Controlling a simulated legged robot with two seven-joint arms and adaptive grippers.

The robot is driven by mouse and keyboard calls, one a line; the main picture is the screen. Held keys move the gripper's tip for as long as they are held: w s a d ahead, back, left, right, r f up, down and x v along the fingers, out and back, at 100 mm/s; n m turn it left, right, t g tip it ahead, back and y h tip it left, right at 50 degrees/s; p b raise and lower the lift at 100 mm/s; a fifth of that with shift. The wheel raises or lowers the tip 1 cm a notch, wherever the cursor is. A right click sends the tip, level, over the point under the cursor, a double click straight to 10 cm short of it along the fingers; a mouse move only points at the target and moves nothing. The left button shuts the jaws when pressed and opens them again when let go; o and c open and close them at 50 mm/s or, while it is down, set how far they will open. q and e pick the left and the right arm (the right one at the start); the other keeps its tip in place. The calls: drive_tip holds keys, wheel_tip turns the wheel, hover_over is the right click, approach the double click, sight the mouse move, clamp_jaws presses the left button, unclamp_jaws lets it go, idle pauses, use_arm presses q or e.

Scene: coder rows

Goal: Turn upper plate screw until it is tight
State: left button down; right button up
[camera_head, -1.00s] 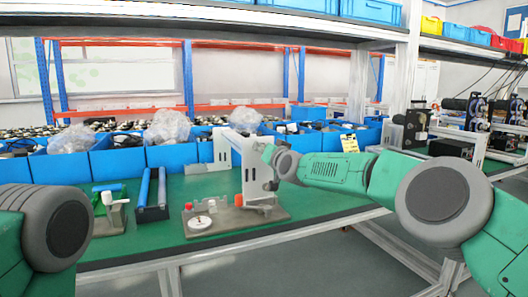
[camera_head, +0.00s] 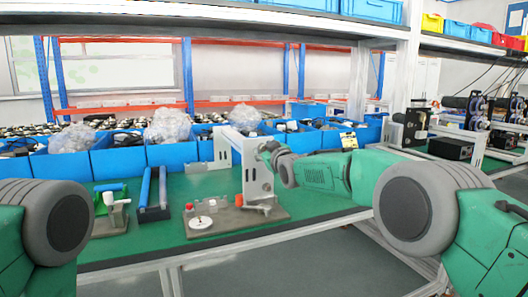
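A grey fixture base (camera_head: 228,221) stands on the green table top. It carries a white round piece (camera_head: 200,222), a small red part (camera_head: 189,207) and small grey blocks. A pale upright plate (camera_head: 257,172) with slots rises at its back right. My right arm reaches in from the right, and its dark gripper end (camera_head: 268,150) is close beside the plate's upper right edge. Its fingers are too small and partly hidden to show whether they are open or whether they touch the plate. I cannot make out the screw. My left gripper is out of view; only its arm shows at far left.
Left of the fixture, a blue-edged black holder (camera_head: 153,212) and a green-and-white device (camera_head: 111,208) stand on the green table (camera_head: 195,186). Blue bins (camera_head: 118,161) line the back. A black machine (camera_head: 411,127) stands at right. The table's front edge is clear.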

drive_tip(key=shift+c, duration=0.4)
clamp_jaws()
drive_tip(key=shift+r+m+p, duration=0.1)
drive_tip(key=shift+m+p, duration=0.8)
drive_tip(key=shift+m, duration=0.2)
drive_tip(key=shift+c, duration=0.7)
unclamp_jaws()
drive_tip(key=shift+m, duration=1.2)
drive_tip(key=shift+o, duration=1.1)
